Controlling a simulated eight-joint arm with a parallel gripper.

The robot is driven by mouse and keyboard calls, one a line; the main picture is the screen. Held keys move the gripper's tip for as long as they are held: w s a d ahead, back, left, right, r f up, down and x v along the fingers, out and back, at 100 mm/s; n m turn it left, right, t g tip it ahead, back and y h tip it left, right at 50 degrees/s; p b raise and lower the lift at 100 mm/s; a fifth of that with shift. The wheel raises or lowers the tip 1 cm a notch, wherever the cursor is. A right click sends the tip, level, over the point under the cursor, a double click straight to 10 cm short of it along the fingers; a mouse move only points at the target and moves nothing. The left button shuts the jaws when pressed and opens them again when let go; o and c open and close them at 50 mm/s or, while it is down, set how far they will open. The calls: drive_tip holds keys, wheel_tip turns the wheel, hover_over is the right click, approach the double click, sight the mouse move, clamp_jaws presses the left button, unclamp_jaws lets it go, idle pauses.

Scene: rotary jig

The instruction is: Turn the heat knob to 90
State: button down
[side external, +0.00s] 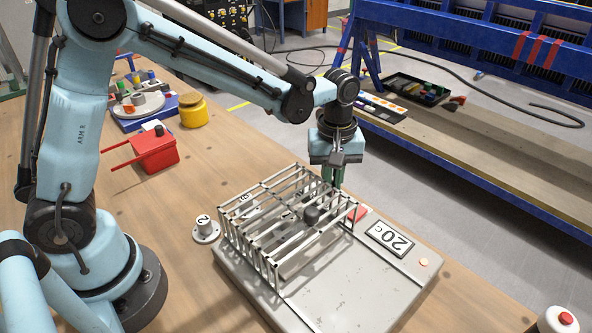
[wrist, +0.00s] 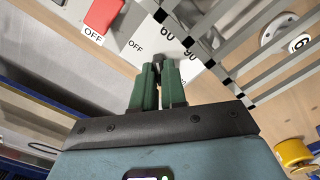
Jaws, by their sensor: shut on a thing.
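My gripper (side external: 334,180) has green fingers and points down at the back edge of the metal rack on the grey jig. In the wrist view its fingertips (wrist: 160,68) are closed on a small dark piece, the heat knob (wrist: 158,58), mostly hidden between them. The white dial plate (wrist: 150,32) around it reads OFF, 60 and 90; the 90 lies just right of the fingers. The knob's pointer is hidden, so I cannot tell its setting. A display (side external: 390,238) on the jig reads 20 C.
The barred rack (side external: 262,236) stands close beside my fingers, with a dark round knob (side external: 311,214) among its bars. A red switch (wrist: 103,15) marked OFF is near the dial. A numbered round piece (side external: 205,228), red box (side external: 155,152) and yellow canister (side external: 193,110) stand left.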

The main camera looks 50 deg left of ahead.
drive_tip(key=m, duration=0.4)
drive_tip(key=shift+m, duration=0.3)
drive_tip(key=m, duration=0.3)
drive_tip(key=shift+m, duration=0.3)
drive_tip(key=m, duration=0.4)
drive_tip(key=shift+m, duration=1.8)
drive_tip(key=c, duration=1.2)
unclamp_jaws()
drive_tip(key=shift+r, duration=0.1)
